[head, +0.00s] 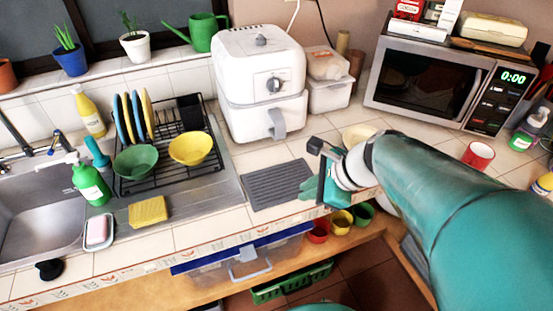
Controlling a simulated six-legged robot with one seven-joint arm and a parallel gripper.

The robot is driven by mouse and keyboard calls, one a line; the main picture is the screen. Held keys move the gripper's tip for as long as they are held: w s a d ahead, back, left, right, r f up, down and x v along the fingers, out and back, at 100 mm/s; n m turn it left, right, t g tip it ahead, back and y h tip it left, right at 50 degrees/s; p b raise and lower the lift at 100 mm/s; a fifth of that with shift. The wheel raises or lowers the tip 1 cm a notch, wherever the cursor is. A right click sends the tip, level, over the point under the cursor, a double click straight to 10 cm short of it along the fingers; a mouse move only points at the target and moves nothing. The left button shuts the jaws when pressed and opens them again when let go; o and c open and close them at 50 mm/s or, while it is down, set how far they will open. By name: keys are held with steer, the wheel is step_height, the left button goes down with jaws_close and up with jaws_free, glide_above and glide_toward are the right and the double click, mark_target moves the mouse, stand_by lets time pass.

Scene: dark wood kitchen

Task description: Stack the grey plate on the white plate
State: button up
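My gripper (316,172) is above the counter, just right of the grey ridged mat, at the end of my teal arm. It is seen from the side and I cannot tell whether its fingers are open or shut. I see no held object clearly. A pale cream round dish (356,132) shows partly behind my wrist; I cannot tell whether it is the white plate. No grey plate can be made out. My arm hides part of the counter on the right.
A grey ridged mat (278,185) lies in front of the white air fryer (262,85). A black dish rack (168,165) holds upright plates and two bowls. The microwave (425,85) and a red mug (478,155) are at the right. The sink (40,215) is left.

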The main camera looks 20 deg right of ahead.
steer(key=s+a+r+n+h, duration=0.2)
steer(key=r+n, duration=0.1)
steer(key=n, duration=0.8)
steer(key=s+a+r+n+h, duration=0.2)
steer(key=a+r+n, duration=0.1)
steer(key=n, duration=0.9)
steer(key=shift+s+a+h, duration=0.2)
steer(key=shift+a+h, duration=0.15)
steer(key=shift+h, duration=0.05)
jaws_close()
